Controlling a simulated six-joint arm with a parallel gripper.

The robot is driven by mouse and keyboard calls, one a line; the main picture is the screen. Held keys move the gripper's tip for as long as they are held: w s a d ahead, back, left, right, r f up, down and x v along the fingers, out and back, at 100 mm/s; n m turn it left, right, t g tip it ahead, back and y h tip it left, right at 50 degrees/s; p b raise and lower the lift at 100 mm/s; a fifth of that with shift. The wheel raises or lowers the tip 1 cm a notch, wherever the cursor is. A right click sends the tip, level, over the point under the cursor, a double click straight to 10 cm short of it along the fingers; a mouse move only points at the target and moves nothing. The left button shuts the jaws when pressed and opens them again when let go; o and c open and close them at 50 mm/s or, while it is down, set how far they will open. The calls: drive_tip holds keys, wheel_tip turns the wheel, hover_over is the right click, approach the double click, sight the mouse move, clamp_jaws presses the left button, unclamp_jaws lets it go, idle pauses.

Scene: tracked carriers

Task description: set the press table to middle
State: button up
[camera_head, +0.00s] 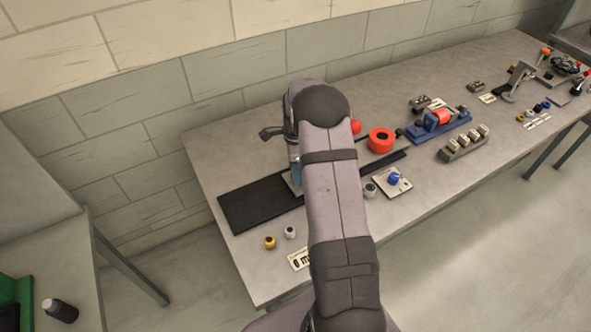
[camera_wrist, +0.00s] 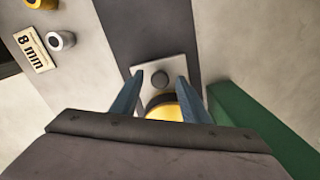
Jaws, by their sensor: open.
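A pale square plate (camera_wrist: 145,72) with a dark round knob (camera_wrist: 160,79) sits on a dark track in the wrist view; it appears to be the press table's carriage. A yellow round part with a dark rim (camera_wrist: 163,110) lies between my fingers, nearer the camera. My gripper (camera_wrist: 159,84) is open, its two blue fingers on either side of the knob and yellow part; I cannot tell whether they touch. In the head view the black track (camera_head: 250,205) runs along the bench, and my arm hides its middle and most of the plate.
A green block (camera_wrist: 250,125) is right of the track in the wrist view. The "8 mm" sign (camera_wrist: 34,50) and a white-and-grey cap (camera_wrist: 61,41) are left. A red ring (camera_head: 382,140) and a blue knob on a plate (camera_head: 394,180) stand right of my arm.

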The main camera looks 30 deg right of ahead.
clamp_jaws()
drive_tip(key=a+b, duration=0.1)
drive_tip(key=a, duration=1.2)
unclamp_jaws()
wheel_tip(320, 180, up, 7)
drive_tip(key=b, duration=0.2)
drive_tip(key=shift+r+b, duration=0.2)
drive_tip(key=shift+b, duration=0.1)
